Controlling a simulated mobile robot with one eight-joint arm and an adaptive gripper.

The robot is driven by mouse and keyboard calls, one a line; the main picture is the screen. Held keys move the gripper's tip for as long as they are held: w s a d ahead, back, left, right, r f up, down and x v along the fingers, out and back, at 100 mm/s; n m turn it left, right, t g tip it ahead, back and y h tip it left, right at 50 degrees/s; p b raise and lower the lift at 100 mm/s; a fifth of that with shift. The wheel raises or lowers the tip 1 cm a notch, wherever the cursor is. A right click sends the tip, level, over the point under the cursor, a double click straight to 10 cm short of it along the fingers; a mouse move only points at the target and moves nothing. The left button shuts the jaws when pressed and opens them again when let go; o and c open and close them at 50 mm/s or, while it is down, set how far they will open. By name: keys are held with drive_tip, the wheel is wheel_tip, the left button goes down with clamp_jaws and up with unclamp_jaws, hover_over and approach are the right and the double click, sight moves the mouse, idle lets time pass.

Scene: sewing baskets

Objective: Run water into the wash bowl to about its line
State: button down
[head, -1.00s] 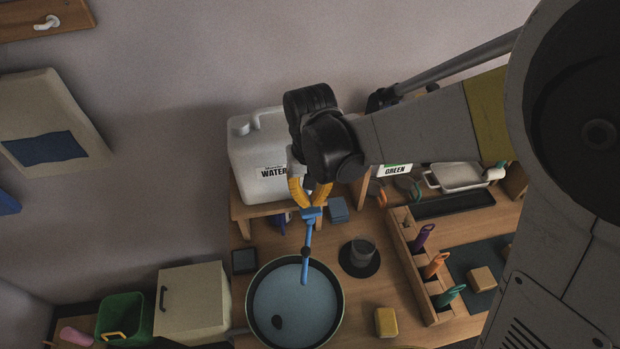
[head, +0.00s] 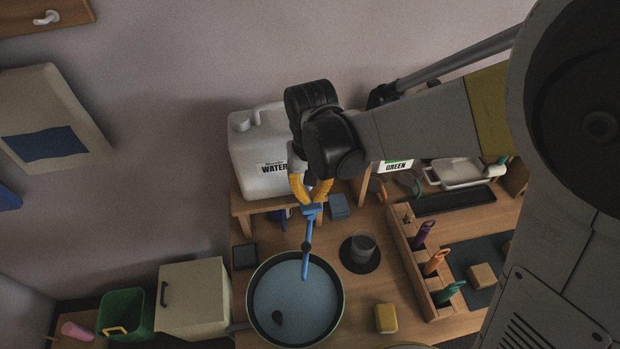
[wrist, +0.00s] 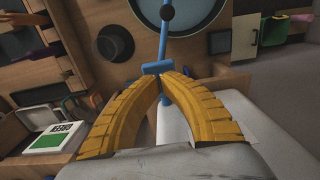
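The wash bowl (head: 338,321) is a round dark-rimmed bowl at the table's front, holding bluish water (head: 310,309) with a small dark spot in it. Its line cannot be made out. A white container labelled WATER (head: 250,152) stands on a wooden stand behind it. A blue tap-like piece (head: 311,211) has a crossbar and a long blue stem with a dark collar, reaching over the bowl; it also shows in the wrist view (wrist: 158,67). My gripper (head: 311,203) has its yellow fingers drawn together at the crossbar. Whether they grip it is unclear.
A dark cup (head: 363,247) on a round mat stands right of the bowl. A yellow block (head: 386,318) lies nearer the front. A wooden rack (head: 413,262) with coloured handles is farther right. A beige cabinet (head: 193,300) and green bin (head: 124,313) stand left.

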sight(312, 207)
drive_tip(key=shift+f, duration=0.15)
idle(0.3)
drive_tip(key=shift+s+d+f+b, duration=0.1)
drive_tip(key=shift+s+f+b, duration=0.2)
drive_tip(key=shift+f+b, duration=0.5)
drive_tip(key=shift+s+f+b, duration=0.25)
drive_tip(key=shift+f+b, duration=0.4)
drive_tip(key=shift+f, duration=0.15)
drive_tip(key=shift+r, duration=0.2)
idle(3.9)
drive_tip(key=r+p, duration=0.1)
drive_tip(key=r, duration=0.1)
drive_tip(key=w+r+p, duration=0.1)
drive_tip(key=r+p, duration=0.1)
drive_tip(key=w+r+p, duration=0.1)
drive_tip(key=r+p, duration=0.1)
drive_tip(key=shift+w+a+r, duration=0.1)
drive_tip(key=shift+a+r, duration=0.15)
drive_tip(key=shift+r, duration=0.05)
drive_tip(key=shift+f, duration=0.15)
